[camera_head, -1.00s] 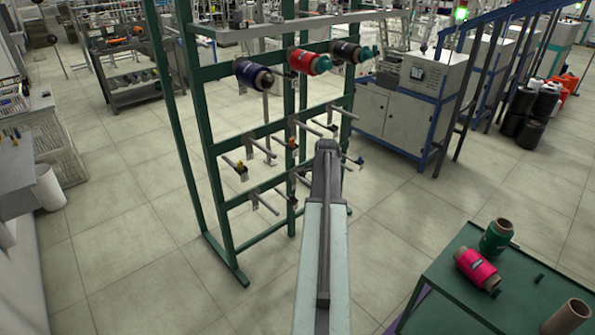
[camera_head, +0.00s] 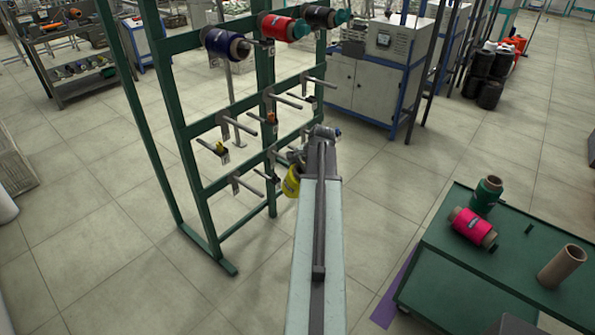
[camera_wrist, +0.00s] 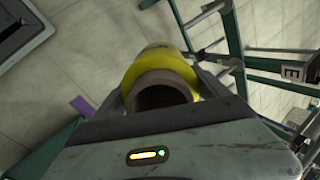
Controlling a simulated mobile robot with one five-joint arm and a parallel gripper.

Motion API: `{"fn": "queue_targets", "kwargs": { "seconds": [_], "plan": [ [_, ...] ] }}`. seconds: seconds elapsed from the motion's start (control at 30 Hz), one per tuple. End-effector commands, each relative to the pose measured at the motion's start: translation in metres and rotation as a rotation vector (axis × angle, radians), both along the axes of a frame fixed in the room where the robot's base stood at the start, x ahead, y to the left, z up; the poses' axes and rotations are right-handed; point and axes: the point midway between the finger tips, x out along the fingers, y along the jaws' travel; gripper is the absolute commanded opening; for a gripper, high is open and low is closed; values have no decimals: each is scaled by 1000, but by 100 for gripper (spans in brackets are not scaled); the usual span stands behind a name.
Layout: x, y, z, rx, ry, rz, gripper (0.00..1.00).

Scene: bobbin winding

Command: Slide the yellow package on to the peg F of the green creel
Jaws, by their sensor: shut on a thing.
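The yellow package (camera_head: 291,181) is in my gripper, just left of the end of my arm in the head view. In the wrist view, the yellow package (camera_wrist: 158,62) shows its brown tube end toward the camera, between the two fingers of my gripper (camera_wrist: 165,85). The green creel (camera_head: 192,160) stands ahead and to the left, with rows of bare grey pegs. The package is close to the lower pegs in the head view; whether it touches one I cannot tell. Peg tags are too small to read, so I cannot pick out peg F. My arm hides part of the creel's right side.
Purple (camera_head: 226,43), red (camera_head: 285,27) and black (camera_head: 322,17) packages sit on the creel's top pegs. A green table (camera_head: 440,265) at right holds a green package (camera_head: 487,193), a pink package (camera_head: 472,227) and a bare brown tube (camera_head: 562,267). Floor between is clear.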

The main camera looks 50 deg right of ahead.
Motion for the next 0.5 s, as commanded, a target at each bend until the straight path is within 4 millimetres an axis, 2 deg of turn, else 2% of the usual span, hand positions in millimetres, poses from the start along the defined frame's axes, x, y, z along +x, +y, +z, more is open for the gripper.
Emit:
{"fn": "queue_targets", "kwargs": {
  "seconds": [0.03, 0.07, 0.27, 0.4, 0.5],
  "plan": [
    [0, 10, -17, -22, -120, 45, 29],
    [4, 11, -13, -33, -191, 75, 29],
    [21, 14, 23, -69, -669, 207, 29],
    [14, 13, 55, -101, -956, 196, 29],
    [3, 9, 72, -135, -1079, 156, 29]
  ]
}}
